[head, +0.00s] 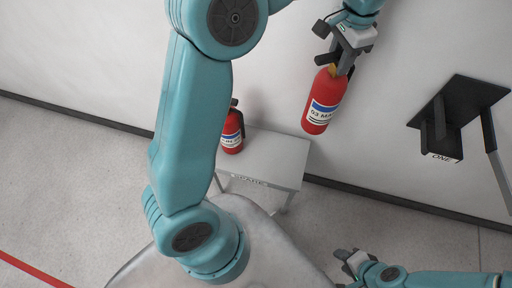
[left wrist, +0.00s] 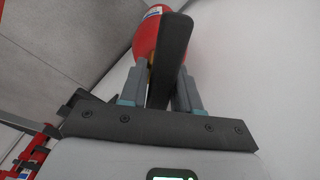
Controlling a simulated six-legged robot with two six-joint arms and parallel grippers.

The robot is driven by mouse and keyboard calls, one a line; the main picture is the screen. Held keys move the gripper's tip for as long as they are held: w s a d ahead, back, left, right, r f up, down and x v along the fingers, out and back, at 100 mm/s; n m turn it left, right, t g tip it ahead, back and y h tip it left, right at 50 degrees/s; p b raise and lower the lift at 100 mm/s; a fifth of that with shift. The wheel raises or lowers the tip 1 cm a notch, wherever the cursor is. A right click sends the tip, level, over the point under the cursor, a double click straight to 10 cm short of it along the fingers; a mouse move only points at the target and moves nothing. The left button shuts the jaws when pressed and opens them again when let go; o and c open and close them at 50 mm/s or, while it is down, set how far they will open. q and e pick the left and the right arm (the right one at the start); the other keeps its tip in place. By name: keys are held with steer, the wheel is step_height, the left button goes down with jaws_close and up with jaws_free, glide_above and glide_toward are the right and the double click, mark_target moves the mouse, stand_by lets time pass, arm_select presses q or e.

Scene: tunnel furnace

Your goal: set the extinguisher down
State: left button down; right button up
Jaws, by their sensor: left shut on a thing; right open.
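A red extinguisher (head: 323,101) with a blue and white label hangs slightly tilted below my left gripper (head: 338,66), which is shut on its top. It is in the air, above and right of the small grey table marked SPARE (head: 278,159). In the left wrist view the held extinguisher (left wrist: 148,36) shows beyond the fingers of my left gripper (left wrist: 164,85), partly hidden by a dark part. A second red extinguisher (head: 232,132) stands upright on the table's left side, partly hidden by my arm. My right gripper (head: 352,264) is open and empty, low in the head view.
A dark wall bracket (head: 462,112) marked ONE is on the right and looks empty. The white wall (head: 395,50) is behind the held extinguisher. The right part of the table top is clear. A red line (head: 32,270) crosses the floor at lower left.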

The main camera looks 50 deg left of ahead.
arm_select(q)
steer(key=s+a+f+m+b, duration=0.1)
steer(key=s+a+m+b, duration=0.3)
steer(key=s+m+b, duration=0.6)
step_height(320, 180, down, 20)
steer(key=w+n+b, duration=0.1)
steer(key=n+b, duration=0.1)
steer(key=b, duration=0.8)
steer(key=shift+w+a+r+n+b, duration=0.2)
steer(key=shift+w+a+n+b, duration=0.1)
steer(key=shift+n, duration=0.1)
steer(key=shift+f, duration=0.15)
steer(key=c, duration=1.1)
jaws_free()
steer(key=shift+d+f, duration=0.1)
steer(key=shift+f, duration=0.05)
steer(key=o, duration=0.3)
steer(key=shift+s, duration=0.1)
